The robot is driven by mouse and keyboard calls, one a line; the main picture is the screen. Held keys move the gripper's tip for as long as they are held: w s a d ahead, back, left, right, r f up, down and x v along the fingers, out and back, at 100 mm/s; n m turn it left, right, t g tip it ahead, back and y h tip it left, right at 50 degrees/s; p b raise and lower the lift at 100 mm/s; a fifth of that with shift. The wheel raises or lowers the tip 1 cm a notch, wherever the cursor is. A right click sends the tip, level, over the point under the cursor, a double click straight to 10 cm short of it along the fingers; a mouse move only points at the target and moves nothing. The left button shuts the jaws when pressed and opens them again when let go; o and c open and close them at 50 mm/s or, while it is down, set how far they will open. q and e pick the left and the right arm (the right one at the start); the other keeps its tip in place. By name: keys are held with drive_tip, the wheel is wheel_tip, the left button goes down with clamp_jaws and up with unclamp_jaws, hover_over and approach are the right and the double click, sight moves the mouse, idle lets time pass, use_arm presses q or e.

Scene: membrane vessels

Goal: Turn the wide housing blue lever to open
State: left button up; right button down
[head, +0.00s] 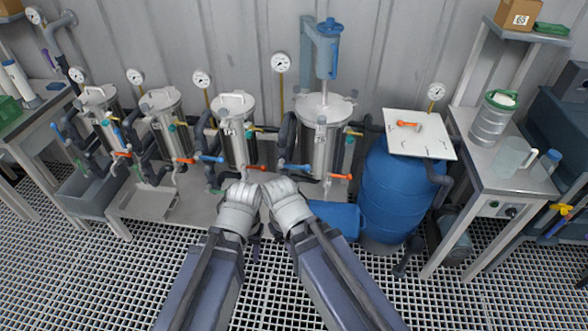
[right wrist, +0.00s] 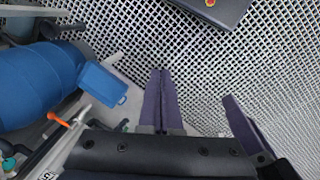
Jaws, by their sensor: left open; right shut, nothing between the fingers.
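The wide housing (head: 322,145) is the broad steel vessel at the right end of the row in the head view, with a clamped lid. Its blue lever (head: 298,168) sits at its lower left and looks roughly level. An orange lever (head: 340,177) is at its lower right. My two wrists are close together in front of and below the housings. My left gripper (head: 254,238) is open, mostly hidden behind the wrists, and apart from the lever. My right gripper (right wrist: 160,72) is shut and empty in the right wrist view, over the grating; the head view hides its fingers.
Narrower housings (head: 238,140) with blue and orange levers stand to the left. A blue barrel (head: 392,195) with a white board (head: 418,135) stands to the right. A blue box (head: 335,218) lies below the wide housing. The grating floor (head: 120,275) is open in front.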

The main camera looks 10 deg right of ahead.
sight(294, 167)
drive_tip(key=shift+f, duration=0.1)
drive_tip(key=w+d+f+n+t+h+b, duration=0.2)
drive_tip(key=w+d+f+n+t+b, duration=0.25)
drive_tip(key=w+f+n+b, duration=0.5)
drive_tip(key=w+d+f+n+t+b, duration=0.15)
drive_tip(key=w+n+t+b, duration=0.35)
drive_tip(key=w+n+b, duration=0.65)
drive_tip(key=w+d+f+n+t+b, duration=0.1)
drive_tip(key=w+f+n+t+b, duration=0.25)
drive_tip(key=w+n+b, duration=0.8)
drive_tip(key=w+r+m+p, duration=0.1)
drive_tip(key=p, duration=0.1)
drive_tip(key=w+r+m+p, duration=0.1)
drive_tip(key=r+p, duration=0.1)
drive_tip(key=p, duration=0.1)
drive_tip(key=r+m+p, duration=0.1)
drive_tip(key=r+p, duration=0.1)
drive_tip(key=p, duration=0.1)
drive_tip(key=shift+w+a+r+m+t+h, duration=0.1)
drive_tip(key=shift+w+a+m+t+h, duration=0.15)
drive_tip(key=shift+w+t+h, duration=0.15)
